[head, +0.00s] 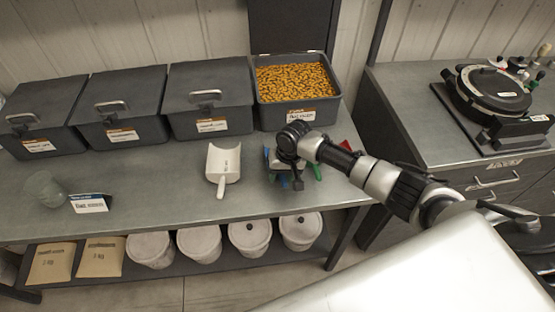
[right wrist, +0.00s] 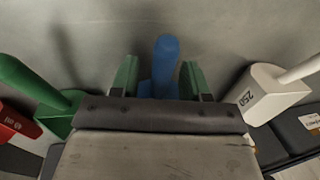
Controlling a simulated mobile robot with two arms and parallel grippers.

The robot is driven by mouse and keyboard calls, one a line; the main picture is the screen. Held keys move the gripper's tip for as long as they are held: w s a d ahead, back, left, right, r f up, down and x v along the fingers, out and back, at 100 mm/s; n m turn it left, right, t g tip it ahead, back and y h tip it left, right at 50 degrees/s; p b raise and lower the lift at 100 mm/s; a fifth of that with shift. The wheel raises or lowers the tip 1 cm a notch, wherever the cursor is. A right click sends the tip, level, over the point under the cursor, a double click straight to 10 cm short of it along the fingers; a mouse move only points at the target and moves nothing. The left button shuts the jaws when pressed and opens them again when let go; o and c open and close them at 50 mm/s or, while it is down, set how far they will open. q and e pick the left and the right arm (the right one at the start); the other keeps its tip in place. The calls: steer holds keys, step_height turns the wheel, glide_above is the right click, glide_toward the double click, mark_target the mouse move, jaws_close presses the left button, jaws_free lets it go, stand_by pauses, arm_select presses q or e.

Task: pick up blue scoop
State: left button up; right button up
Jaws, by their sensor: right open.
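The blue scoop (head: 267,154) is mostly hidden behind my right gripper (head: 291,180) in the head view, with only a bit of blue showing. In the right wrist view its blue handle (right wrist: 165,62) lies between the two green-sided fingers of my right gripper (right wrist: 160,78), with a gap visible on each side. The fingers are open. The scoop's bowl is hidden behind the gripper body. I cannot tell how far the fingertips are above the counter. My left gripper is not in view.
A white scoop (head: 223,164) lies left of the gripper. A green scoop (right wrist: 62,108) and a red scoop (right wrist: 14,122) lie on the other side. Dark bins (head: 208,97) and an open bin of yellow-orange grain (head: 297,88) stand behind.

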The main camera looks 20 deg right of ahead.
jaws_close()
steer(key=shift+r, duration=0.15)
steer(key=shift+r, duration=0.25)
steer(key=r, duration=0.2)
steer(key=r+b, duration=0.1)
steer(key=shift+s+d+r, duration=0.35)
steer(key=shift+d, duration=0.05)
steer(key=s+d+r+b, duration=0.1)
steer(key=s+d+r, duration=0.5)
steer(key=s, duration=0.2)
steer(key=shift+s+d+r+b, duration=0.2)
steer(key=shift+s+r+b, duration=0.05)
steer(key=shift+r+b, duration=0.05)
steer(key=c, duration=0.7)
jaws_free()
jaws_close()
